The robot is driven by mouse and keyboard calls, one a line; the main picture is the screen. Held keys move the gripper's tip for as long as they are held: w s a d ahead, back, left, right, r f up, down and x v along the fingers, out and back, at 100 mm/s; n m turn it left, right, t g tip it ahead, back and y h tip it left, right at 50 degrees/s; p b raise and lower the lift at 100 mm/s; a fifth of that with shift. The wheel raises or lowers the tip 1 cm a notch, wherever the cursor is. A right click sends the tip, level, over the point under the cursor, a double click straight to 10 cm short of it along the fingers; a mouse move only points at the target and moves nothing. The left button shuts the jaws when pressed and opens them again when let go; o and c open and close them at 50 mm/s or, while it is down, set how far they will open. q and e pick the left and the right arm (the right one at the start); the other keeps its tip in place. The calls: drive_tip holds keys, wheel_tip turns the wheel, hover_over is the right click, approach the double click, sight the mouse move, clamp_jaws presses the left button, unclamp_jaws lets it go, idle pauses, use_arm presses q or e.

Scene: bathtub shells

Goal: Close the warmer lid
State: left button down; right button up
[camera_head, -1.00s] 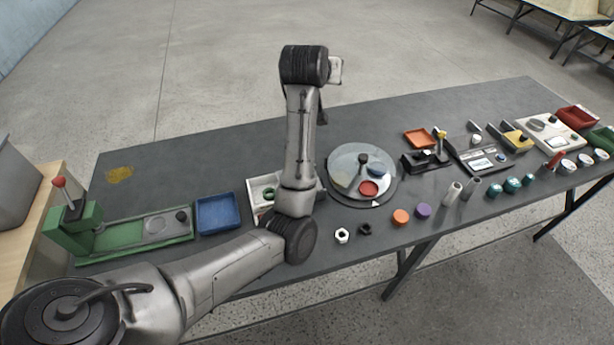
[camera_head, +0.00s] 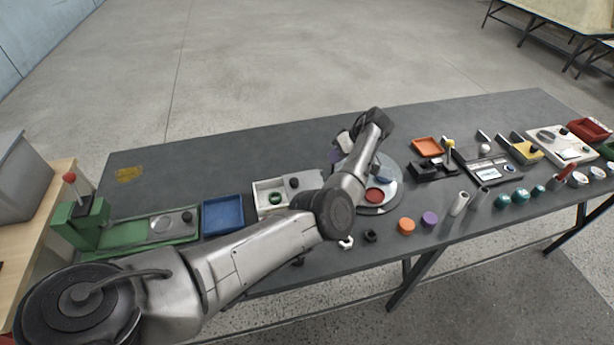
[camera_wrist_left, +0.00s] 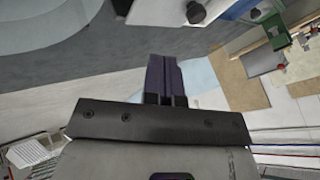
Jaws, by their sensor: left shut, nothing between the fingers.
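A white box (camera_head: 265,209) stands at the table's middle, just left of my arm. A green ring (camera_head: 275,197) shows in its open left part. A pale panel with a dark knob (camera_head: 294,183) covers its right part; I take this for the warmer and its lid, but cannot be sure. My left gripper (camera_wrist_left: 165,80) is shut and empty in the left wrist view. A grey-white surface with a black knob (camera_wrist_left: 195,13) lies just beyond it, apart from the fingertips. My right gripper is not in view.
A round turntable (camera_head: 385,208) is partly behind my left arm. A blue tray (camera_head: 222,215) and a green press (camera_head: 88,222) stand to the left. Orange (camera_head: 407,225) and purple (camera_head: 430,218) pieces lie near the front edge.

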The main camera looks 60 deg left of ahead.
sight(305, 184)
use_arm(q)
drive_tip(key=shift+n, duration=0.4)
drive_tip(key=x, duration=1)
drive_tip(key=shift+d, duration=0.1)
drive_tip(key=shift+s+p, duration=0.3)
drive_tip(key=shift+s, duration=0.45)
drive_tip(key=shift+s+p, duration=0.3)
drive_tip(key=shift+s, duration=0.9)
